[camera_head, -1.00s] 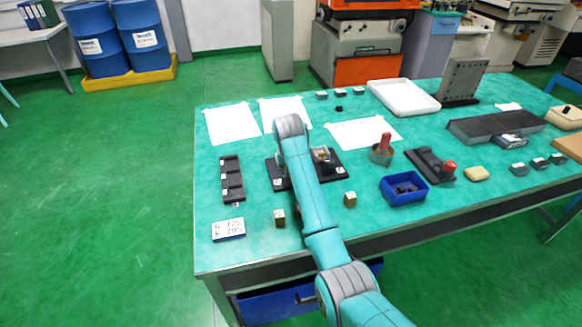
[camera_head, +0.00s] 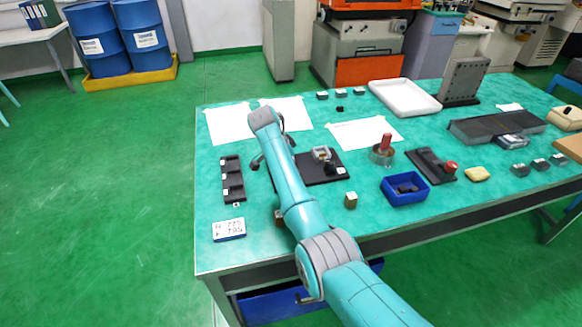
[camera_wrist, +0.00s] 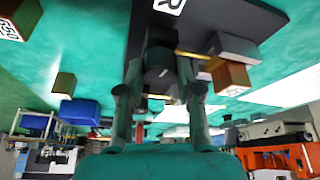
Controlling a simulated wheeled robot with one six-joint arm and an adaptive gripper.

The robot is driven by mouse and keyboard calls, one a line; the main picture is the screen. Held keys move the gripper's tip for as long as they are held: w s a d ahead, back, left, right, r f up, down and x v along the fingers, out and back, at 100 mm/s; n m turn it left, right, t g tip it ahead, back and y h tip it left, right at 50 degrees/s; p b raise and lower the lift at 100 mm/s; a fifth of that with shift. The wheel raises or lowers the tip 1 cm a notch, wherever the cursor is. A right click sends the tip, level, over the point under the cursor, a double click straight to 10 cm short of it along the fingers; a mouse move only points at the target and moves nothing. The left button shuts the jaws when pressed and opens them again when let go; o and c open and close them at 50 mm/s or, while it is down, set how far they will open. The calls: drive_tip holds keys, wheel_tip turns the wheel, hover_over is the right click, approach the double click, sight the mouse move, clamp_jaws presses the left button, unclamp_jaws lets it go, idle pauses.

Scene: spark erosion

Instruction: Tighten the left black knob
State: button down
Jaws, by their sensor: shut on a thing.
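The black fixture plate (camera_head: 322,180) lies on the green bench, partly behind my arm in the head view. A black knob (camera_head: 330,168) stands free on its right part, beside a small metal block (camera_head: 321,154). The plate's left part and the left black knob are hidden by my arm there. My gripper (camera_head: 262,162) shows only as dark pieces at the plate's left side. In the wrist view my gripper (camera_wrist: 161,98) points at the plate (camera_wrist: 225,14), its two fingers shut on a dark round knob (camera_wrist: 158,68). A white label with an R is on the plate.
A black slotted rack (camera_head: 232,180) and a numbered display (camera_head: 229,229) lie left of my arm. A brass block (camera_head: 350,200) and a blue bin (camera_head: 404,190) stand right of the plate. White sheets (camera_head: 230,124) lie behind.

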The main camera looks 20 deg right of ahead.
drive_tip(key=shift+m+g, duration=0.4)
drive_tip(key=shift+m, duration=0.7)
drive_tip(key=c, duration=0.8)
unclamp_jaws()
drive_tip(key=shift+o, duration=0.2)
drive_tip(key=v, duration=1.2)
drive_tip(key=shift+a, duration=0.15)
drive_tip(key=shift+f, duration=0.1)
